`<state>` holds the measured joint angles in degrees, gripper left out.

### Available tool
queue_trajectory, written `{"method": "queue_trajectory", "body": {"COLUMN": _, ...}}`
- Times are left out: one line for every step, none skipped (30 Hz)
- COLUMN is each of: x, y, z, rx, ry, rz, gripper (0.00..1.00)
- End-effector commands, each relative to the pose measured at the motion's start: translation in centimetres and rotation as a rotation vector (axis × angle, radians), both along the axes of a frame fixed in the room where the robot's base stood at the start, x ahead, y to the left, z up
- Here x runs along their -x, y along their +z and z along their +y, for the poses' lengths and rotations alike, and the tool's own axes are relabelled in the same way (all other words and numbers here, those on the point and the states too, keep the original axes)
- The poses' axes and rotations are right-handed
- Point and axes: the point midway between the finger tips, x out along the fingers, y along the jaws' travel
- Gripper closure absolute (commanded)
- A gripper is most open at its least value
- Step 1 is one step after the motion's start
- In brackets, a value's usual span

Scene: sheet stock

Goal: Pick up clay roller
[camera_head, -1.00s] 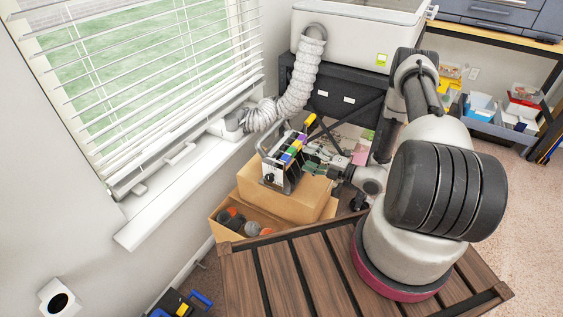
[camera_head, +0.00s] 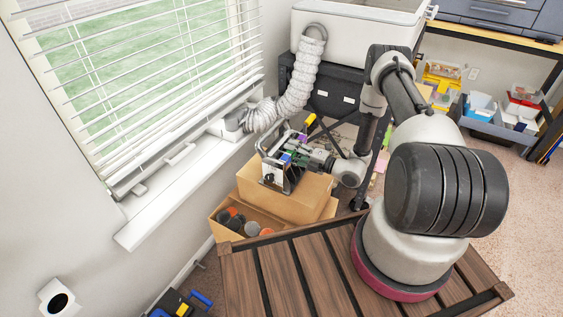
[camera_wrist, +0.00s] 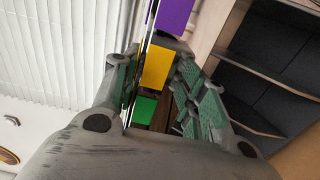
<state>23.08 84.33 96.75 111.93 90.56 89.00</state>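A metal-sided rack (camera_head: 272,175) with a handle and coloured blocks stands on a cardboard box; I cannot tell for sure that it is the clay roller. My gripper (camera_head: 297,156) is at its upper right part and hides some of the blocks. In the wrist view my gripper (camera_wrist: 158,92) is open, with green-padded fingers on either side. A thin metal edge of the rack (camera_wrist: 137,75) runs close beside the left finger. Purple, yellow and green blocks (camera_wrist: 157,67) show between the fingers. I cannot tell whether either finger touches the rack.
The closed cardboard box (camera_head: 300,200) under the rack sits above an open box (camera_head: 225,228) holding dark and orange round things. A ribbed white hose (camera_head: 300,80) hangs behind. The window sill (camera_head: 180,185) is at left, and a slatted wooden top (camera_head: 290,275) is in front.

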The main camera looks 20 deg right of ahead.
Motion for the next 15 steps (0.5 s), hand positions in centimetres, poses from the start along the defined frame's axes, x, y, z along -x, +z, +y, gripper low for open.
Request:
{"method": "queue_trajectory", "body": {"x": 0.01, "y": -0.08, "z": -0.01, "rx": 0.002, "ry": 0.000, "rz": 0.002, "gripper": 0.75}}
{"method": "queue_trajectory", "body": {"x": 0.01, "y": -0.09, "z": -0.01, "rx": 0.002, "ry": 0.000, "rz": 0.002, "gripper": 0.80}}
{"method": "queue_trajectory", "body": {"x": 0.01, "y": -0.10, "z": 0.00, "rx": 0.002, "ry": 0.000, "rz": 0.002, "gripper": 0.88}}
{"method": "queue_trajectory", "body": {"x": 0.01, "y": -0.10, "z": 0.00, "rx": 0.003, "ry": 0.000, "rz": 0.003, "gripper": 0.93}}
{"method": "queue_trajectory", "body": {"x": 0.02, "y": -0.11, "z": -0.01, "rx": 0.003, "ry": 0.000, "rz": 0.003, "gripper": 0.99}}
{"method": "queue_trajectory", "body": {"x": 0.02, "y": -0.12, "z": -0.01, "rx": 0.003, "ry": 0.000, "rz": 0.003, "gripper": 1.00}}
{"method": "queue_trajectory", "body": {"x": 0.02, "y": -0.13, "z": -0.01, "rx": 0.003, "ry": 0.000, "rz": 0.003, "gripper": 1.00}}
{"method": "queue_trajectory", "body": {"x": 0.02, "y": -0.14, "z": -0.01, "rx": 0.004, "ry": 0.000, "rz": 0.004, "gripper": 1.00}}
{"method": "queue_trajectory", "body": {"x": 0.03, "y": -0.15, "z": 0.00, "rx": 0.004, "ry": 0.000, "rz": 0.004, "gripper": 1.00}}
{"method": "queue_trajectory", "body": {"x": 0.04, "y": -0.16, "z": -0.01, "rx": 0.004, "ry": 0.000, "rz": 0.004, "gripper": 1.00}}
{"method": "queue_trajectory", "body": {"x": -0.08, "y": 0.12, "z": -0.06, "rx": 0.001, "ry": 0.000, "rz": -0.004, "gripper": 1.00}}
{"method": "queue_trajectory", "body": {"x": -0.08, "y": 0.11, "z": -0.06, "rx": 0.001, "ry": 0.000, "rz": -0.004, "gripper": 1.00}}
{"method": "queue_trajectory", "body": {"x": -0.07, "y": 0.09, "z": -0.06, "rx": 0.001, "ry": -0.001, "rz": -0.003, "gripper": 1.00}}
{"method": "queue_trajectory", "body": {"x": -0.07, "y": 0.07, "z": -0.06, "rx": 0.001, "ry": -0.001, "rz": -0.003, "gripper": 1.00}}
{"method": "queue_trajectory", "body": {"x": -0.06, "y": 0.05, "z": -0.06, "rx": 0.002, "ry": -0.001, "rz": -0.002, "gripper": 1.00}}
